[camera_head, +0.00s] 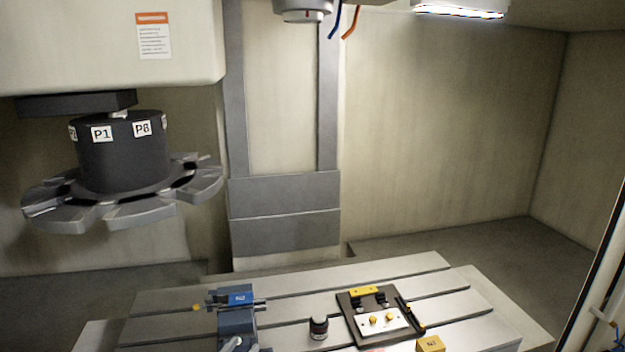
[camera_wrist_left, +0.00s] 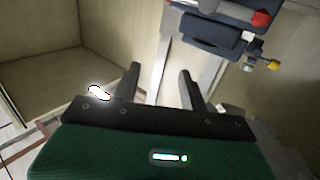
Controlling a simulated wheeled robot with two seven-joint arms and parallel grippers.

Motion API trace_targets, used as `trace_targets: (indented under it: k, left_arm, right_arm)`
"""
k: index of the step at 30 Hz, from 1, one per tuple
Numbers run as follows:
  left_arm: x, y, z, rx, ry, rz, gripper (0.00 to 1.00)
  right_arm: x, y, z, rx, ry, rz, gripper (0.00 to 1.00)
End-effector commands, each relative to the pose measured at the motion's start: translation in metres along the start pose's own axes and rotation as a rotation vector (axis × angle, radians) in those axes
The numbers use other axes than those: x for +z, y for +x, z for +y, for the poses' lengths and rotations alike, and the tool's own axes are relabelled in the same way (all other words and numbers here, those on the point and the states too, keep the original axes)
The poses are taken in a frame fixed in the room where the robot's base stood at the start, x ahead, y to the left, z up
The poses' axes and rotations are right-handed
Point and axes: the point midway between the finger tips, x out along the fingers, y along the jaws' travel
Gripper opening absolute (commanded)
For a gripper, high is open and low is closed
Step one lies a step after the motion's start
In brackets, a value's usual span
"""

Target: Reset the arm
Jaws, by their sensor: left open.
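My left gripper (camera_wrist_left: 160,70) shows in the left wrist view. Its two dark fingers stand apart, with nothing between them. Behind the fingers are a black bar and a green housing, both part of my gripper. I cannot make out the left gripper clearly in the head view. My right gripper is in neither view.
A machine table (camera_head: 290,290) carries a blue vise (camera_head: 238,318), a small dark cylinder (camera_head: 318,328), a dark fixture plate (camera_head: 350,318) and a yellow block (camera_head: 431,344). A tool carousel (camera_head: 125,165) hangs at left, a spindle (camera_head: 303,10) above. A dark blue block (camera_wrist_left: 210,35) shows in the wrist view.

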Motion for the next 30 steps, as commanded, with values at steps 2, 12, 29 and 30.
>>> trace_targets:
  k: [2,12,29,30]
  left_arm:
    - [0.017,-0.026,0.007,-0.069,-0.018,-0.097,0.43]
    - [0.074,-0.17,0.03,-0.255,-0.05,-0.619,0.43]
    - [0.083,-0.345,0.069,-0.221,-0.076,-1.161,0.43]
    - [0.081,-0.354,0.071,-0.215,-0.076,-1.186,0.43]
  right_arm:
    - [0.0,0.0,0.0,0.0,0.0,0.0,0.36]
    - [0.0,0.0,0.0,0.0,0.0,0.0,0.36]
    - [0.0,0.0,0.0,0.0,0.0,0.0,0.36]
    - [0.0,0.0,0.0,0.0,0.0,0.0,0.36]
